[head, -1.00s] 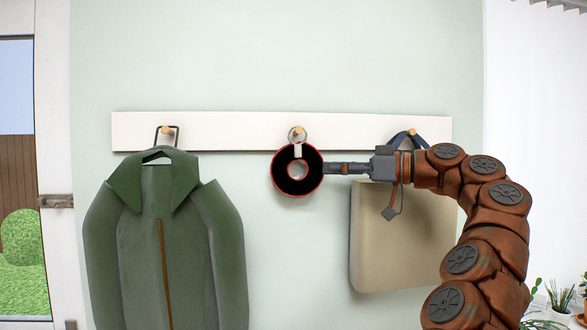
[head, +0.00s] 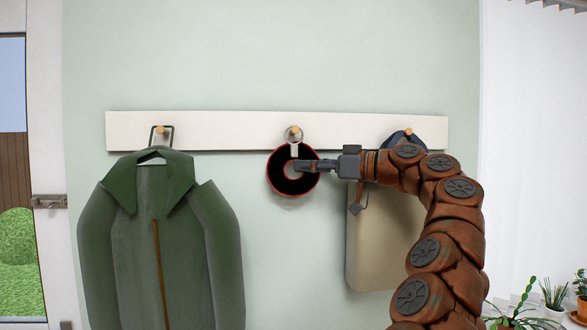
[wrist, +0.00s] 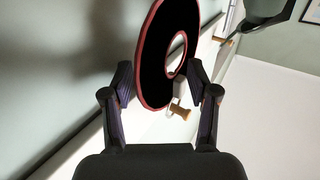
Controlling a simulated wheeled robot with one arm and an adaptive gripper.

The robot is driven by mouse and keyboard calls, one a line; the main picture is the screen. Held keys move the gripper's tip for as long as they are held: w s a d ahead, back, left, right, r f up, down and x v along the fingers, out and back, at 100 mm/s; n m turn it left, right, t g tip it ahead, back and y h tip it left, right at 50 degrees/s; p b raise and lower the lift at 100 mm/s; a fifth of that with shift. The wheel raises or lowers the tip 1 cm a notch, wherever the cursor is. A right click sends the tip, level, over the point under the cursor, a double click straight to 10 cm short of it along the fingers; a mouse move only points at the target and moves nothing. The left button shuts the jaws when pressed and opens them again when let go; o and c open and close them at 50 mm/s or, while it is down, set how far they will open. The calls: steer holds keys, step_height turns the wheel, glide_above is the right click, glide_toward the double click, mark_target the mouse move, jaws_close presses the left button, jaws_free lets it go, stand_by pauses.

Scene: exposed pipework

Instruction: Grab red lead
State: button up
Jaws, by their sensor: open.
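The red lead is a black ring-shaped coil with a red rim (head: 280,180). It hangs by a metal ring and white strap from the middle wooden peg (head: 295,131). My gripper (head: 298,166) overlaps the coil's right side and centre hole in the head view. In the wrist view the coil (wrist: 154,50) stands between my two open fingers (wrist: 160,78). I cannot tell whether either finger touches it. The middle peg (wrist: 180,112) shows just past the coil in the wrist view.
A white peg rail (head: 230,131) runs along the wall. A green jacket (head: 160,235) hangs on the left peg, and a beige bag (head: 375,250) on the right peg, partly behind my arm. A door (head: 45,170) is at far left, plants (head: 525,305) at lower right.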

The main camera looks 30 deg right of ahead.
jaws_close()
stand_by(0.5)
